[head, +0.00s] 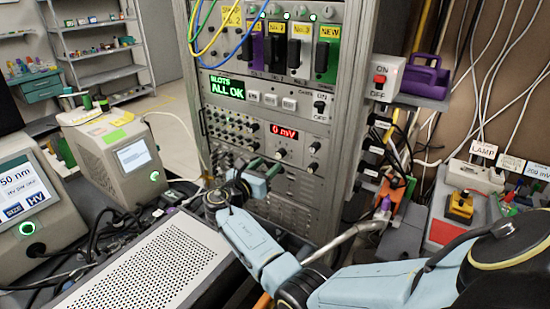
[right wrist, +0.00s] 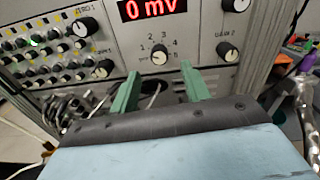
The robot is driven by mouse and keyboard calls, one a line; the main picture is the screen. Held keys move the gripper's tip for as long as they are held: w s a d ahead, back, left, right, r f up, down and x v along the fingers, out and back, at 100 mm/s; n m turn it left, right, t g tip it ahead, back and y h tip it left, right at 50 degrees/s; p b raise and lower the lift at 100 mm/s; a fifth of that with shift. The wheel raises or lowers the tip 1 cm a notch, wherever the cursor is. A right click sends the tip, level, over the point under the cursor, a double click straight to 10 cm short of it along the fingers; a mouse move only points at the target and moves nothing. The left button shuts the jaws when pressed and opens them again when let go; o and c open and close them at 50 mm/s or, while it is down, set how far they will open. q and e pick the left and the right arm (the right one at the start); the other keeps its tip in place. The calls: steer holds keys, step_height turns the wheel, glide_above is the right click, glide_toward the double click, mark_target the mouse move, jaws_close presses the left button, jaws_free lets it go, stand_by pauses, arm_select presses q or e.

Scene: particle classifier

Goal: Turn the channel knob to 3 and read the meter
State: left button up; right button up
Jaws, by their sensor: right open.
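The channel knob (right wrist: 159,59) is a small dark knob on the grey rack panel, with a ring of digits around it. It also shows in the head view (head: 281,153). Which digit its mark points to is too small to tell. The meter (right wrist: 151,9) above it shows red digits reading 0 mV, also legible in the head view (head: 283,133). My right gripper (right wrist: 160,80) is open and empty. Its green fingers point at the panel just below the knob, one to each side, apart from it. In the head view the right gripper (head: 264,168) is in front of the lower panel. My left gripper is not in view.
Other dark knobs (right wrist: 228,52) flank the channel knob, and a field of small knobs (head: 228,128) is to its left. A perforated metal box (head: 135,270) stands in front. A green display (head: 226,87) above reads SLOTS ALL OK. Cables hang over the upper rack.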

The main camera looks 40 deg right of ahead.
mark_target(278, 156)
steer(key=x, duration=0.5)
steer(key=shift+w+d, duration=0.15)
steer(key=shift+d, duration=0.1)
steer(key=shift+c, duration=0.8)
steer(key=c, duration=0.8)
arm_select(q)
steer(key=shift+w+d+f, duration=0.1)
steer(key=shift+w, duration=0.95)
arm_select(e)
steer(key=shift+c, duration=0.2)
